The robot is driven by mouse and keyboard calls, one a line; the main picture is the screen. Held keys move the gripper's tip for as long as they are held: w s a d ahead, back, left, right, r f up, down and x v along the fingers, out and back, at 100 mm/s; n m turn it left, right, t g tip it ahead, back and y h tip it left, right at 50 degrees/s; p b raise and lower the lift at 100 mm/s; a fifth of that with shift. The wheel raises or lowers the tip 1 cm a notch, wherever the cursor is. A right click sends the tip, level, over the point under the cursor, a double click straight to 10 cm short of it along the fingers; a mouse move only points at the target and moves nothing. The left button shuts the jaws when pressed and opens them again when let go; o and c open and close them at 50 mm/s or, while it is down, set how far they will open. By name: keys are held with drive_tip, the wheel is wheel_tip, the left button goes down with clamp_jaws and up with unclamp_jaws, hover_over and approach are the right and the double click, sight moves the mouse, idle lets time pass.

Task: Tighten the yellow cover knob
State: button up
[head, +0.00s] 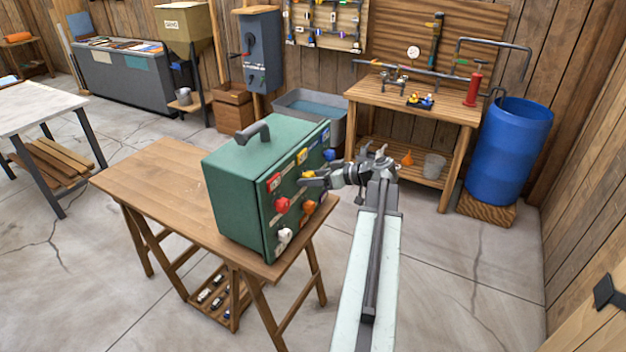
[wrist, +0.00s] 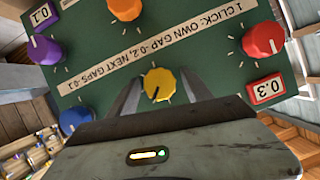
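The yellow cover knob (wrist: 159,84) is on the face of a green box, which stands on a wooden table in the head view. The green box (head: 238,185) has a dark handle on top. In the wrist view my gripper (wrist: 160,79) has one finger on each side of the yellow knob. The fingers look apart from it, with narrow gaps. A dark pointer mark shows on the knob. In the head view my gripper (head: 319,180) is at the knob face of the box, and its fingertips are too small to read.
A printed strip (wrist: 150,62) crosses the face. The wooden table (head: 150,185) has bare room left of the box. A workbench (head: 440,108) stands behind.

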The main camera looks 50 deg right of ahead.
drive_tip(key=shift+d, duration=0.1)
clamp_jaws()
drive_tip(key=m+y+b, duration=0.1)
drive_tip(key=m+y, duration=0.1)
drive_tip(key=m, duration=0.1)
drive_tip(key=shift+d+f+b, duration=0.1)
drive_tip(key=shift+f+b, duration=0.1)
drive_tip(key=shift+b, duration=0.2)
drive_tip(key=shift+m+y+b, duration=1)
drive_tip(key=shift+m+b, duration=0.1)
drive_tip(key=shift+m, duration=0.5)
drive_tip(key=shift+r, duration=0.1)
drive_tip(key=shift+o, duration=1.2)
unclamp_jaws()
